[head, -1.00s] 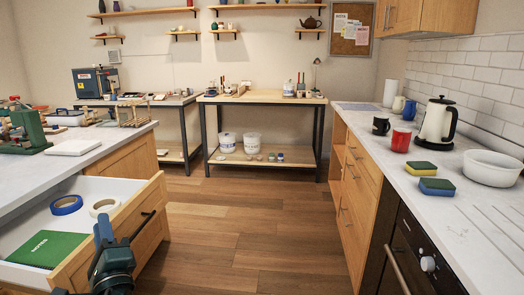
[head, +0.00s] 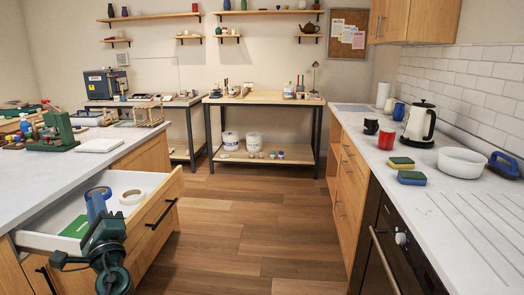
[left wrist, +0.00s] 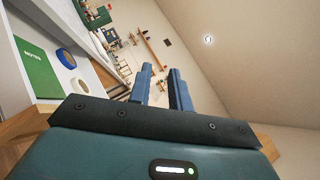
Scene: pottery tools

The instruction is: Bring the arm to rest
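My left gripper (head: 96,204) points upward over the front of the open drawer (head: 150,215) at the lower left. In the left wrist view its two blue fingers (left wrist: 160,75) stand apart with nothing between them. Inside the drawer are a blue tape roll (head: 98,192), a cream tape roll (head: 132,197) and a green book (head: 76,227), partly hidden by the gripper in the head view. The green book (left wrist: 35,70) and the blue tape (left wrist: 66,58) also show in the left wrist view. My right gripper is in neither view.
The left counter (head: 60,175) carries a green tool and a white slab. The right counter (head: 440,205) holds a kettle (head: 420,122), a white bowl (head: 461,162), mugs, sponges and a blue brush (head: 504,165). A workbench (head: 265,100) stands at the back. The wooden floor between is clear.

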